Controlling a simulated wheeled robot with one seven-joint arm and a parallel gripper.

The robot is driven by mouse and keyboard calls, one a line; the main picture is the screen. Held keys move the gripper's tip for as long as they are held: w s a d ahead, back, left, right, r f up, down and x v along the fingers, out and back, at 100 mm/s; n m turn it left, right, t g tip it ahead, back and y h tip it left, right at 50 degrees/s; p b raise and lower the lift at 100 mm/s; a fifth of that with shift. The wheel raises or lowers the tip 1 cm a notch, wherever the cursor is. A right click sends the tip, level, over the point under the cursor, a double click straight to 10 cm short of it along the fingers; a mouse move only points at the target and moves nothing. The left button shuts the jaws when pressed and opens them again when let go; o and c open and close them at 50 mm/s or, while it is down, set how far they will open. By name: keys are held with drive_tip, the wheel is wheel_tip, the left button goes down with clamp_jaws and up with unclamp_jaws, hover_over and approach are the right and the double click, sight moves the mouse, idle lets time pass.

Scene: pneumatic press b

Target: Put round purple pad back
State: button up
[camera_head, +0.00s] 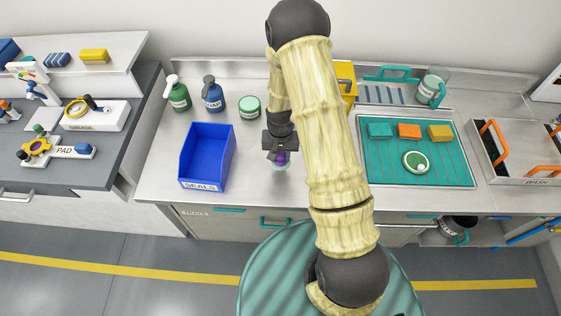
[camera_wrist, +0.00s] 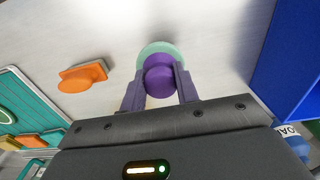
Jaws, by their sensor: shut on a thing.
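My gripper (camera_head: 279,155) is shut on a round purple pad (camera_wrist: 159,82), gripped by its knob between the two fingers. In the head view the purple pad (camera_head: 281,161) shows just under my gripper, over the steel counter right of the blue bin. A pale green disc (camera_wrist: 160,49) shows around and behind the purple knob; I cannot tell whether it is part of the pad or lies under it. I cannot tell whether the pad touches the counter. A teal mat tray (camera_head: 374,172) lies to the right, holding teal, orange and yellow blocks and a round green-and-white piece.
The blue SEALS bin (camera_head: 207,157) stands left of my gripper. An orange knobbed piece (camera_wrist: 83,76) lies on the counter nearby. Bottles (camera_head: 178,95) and a green jar (camera_head: 250,107) stand behind. A PAD fixture (camera_head: 66,152) is on the grey bench at left.

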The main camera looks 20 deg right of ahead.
sight(280, 163)
drive_tip(key=shift+f, duration=0.2)
drive_tip(key=shift+f, duration=0.15)
drive_tip(key=shift+f+p, duration=0.45)
drive_tip(key=shift+f, duration=1.5)
drive_tip(key=shift+f, duration=0.2)
drive_tip(key=o, duration=1.1)
drive_tip(key=shift+r, duration=0.1)
wheel_tip(280, 163, up, 12)
drive_tip(key=b, duration=0.2)
drive_tip(key=shift+r+b, duration=0.15)
drive_tip(key=shift+b, duration=0.15)
